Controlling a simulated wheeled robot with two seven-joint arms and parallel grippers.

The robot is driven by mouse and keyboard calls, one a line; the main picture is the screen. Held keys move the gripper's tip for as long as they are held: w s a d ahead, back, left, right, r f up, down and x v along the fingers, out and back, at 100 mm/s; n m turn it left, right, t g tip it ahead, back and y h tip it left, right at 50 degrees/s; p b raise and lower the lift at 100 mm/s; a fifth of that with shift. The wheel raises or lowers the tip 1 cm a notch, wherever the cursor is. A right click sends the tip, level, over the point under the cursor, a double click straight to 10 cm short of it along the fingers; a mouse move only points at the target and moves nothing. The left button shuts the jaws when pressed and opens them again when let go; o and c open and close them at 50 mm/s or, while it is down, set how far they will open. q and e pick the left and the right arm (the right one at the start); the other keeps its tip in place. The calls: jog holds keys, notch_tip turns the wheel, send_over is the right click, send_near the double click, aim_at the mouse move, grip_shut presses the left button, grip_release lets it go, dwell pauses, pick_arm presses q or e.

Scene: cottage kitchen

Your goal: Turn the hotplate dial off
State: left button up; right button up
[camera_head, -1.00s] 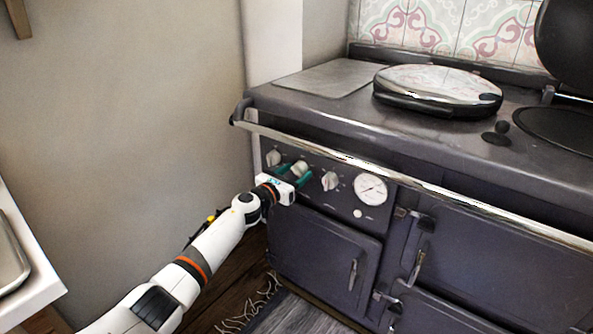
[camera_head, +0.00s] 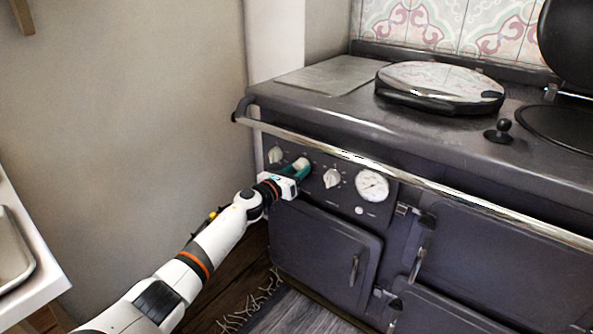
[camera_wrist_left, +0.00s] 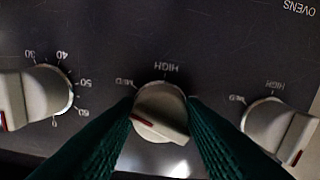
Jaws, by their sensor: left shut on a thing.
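The range's front panel carries three cream dials in a row. My left gripper (camera_head: 298,167) is at the middle dial (camera_head: 303,162), its green fingers shut on it from both sides. In the left wrist view the middle dial (camera_wrist_left: 160,111) sits between the two finger pads (camera_wrist_left: 161,128), with MED and HIGH printed around it in upside-down lettering. Its grip bar lies slanted, with a red mark at the left end. The word for its function is not readable. My right gripper is not in view.
A left dial (camera_head: 275,155) and a right dial (camera_head: 332,178) flank the held one closely. A white gauge (camera_head: 371,184) is further right. A chrome rail (camera_head: 400,175) runs above the panel. An oven door (camera_head: 320,255) is below.

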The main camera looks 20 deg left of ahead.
pick_arm(q)
jog(key=n+p, duration=0.1)
jog(key=n, duration=0.5)
jog(key=shift+p, duration=0.3)
jog(key=shift+n, duration=0.6)
jog(key=n+p, duration=0.2)
jog(key=n, duration=0.3)
jog(key=shift+r, duration=0.15)
jog(key=n+p, duration=0.2)
jog(key=n, duration=0.4)
jog(key=shift+n, duration=0.3)
jog(key=shift+n+p, duration=0.5)
jog(key=shift+n, duration=1.3)
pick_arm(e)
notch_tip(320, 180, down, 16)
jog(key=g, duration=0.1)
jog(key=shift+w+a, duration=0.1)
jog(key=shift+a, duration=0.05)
pick_arm(q)
jog(key=o, duration=1)
jog(key=shift+s, duration=0.1)
